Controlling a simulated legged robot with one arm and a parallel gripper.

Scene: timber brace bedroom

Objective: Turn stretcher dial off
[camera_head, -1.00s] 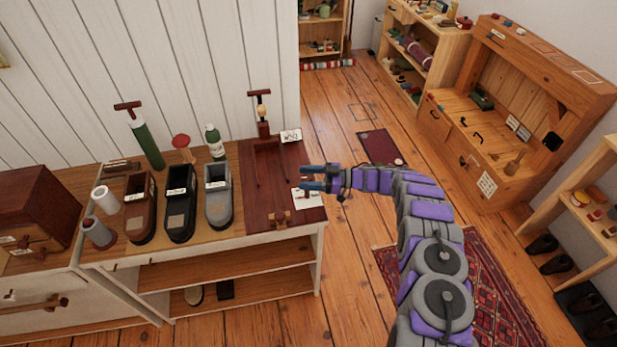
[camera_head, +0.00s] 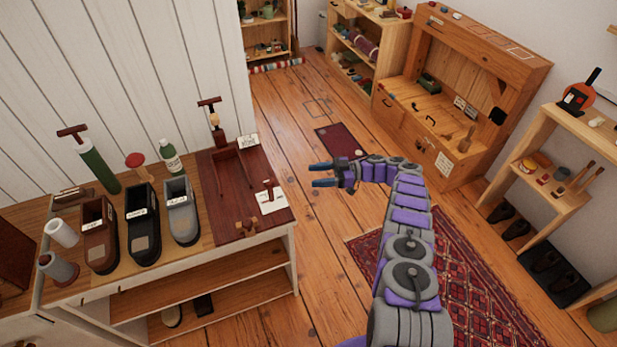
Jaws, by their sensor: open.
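A dark red-brown board (camera_head: 222,208) lies on the right end of the workbench. A white card (camera_head: 275,203) with a small dark part on it sits near the board's right edge. A small wooden knob-like piece (camera_head: 246,227) stands at the board's front edge. I cannot tell which of these is the stretcher dial or how it is set. My gripper (camera_head: 313,175) is open and empty, its two dark blue fingers pointing left. In the picture it lies right of the board and card, apart from them, over the floor.
Brown, black and grey shoes (camera_head: 181,212) stand on the bench (camera_head: 200,255), with a green bottle (camera_head: 170,157) and a T-handled green cylinder (camera_head: 98,168) behind. A wooden cabinet (camera_head: 460,90) and shoe shelf (camera_head: 545,180) line the right. The middle floor with its patterned rug (camera_head: 450,270) is open.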

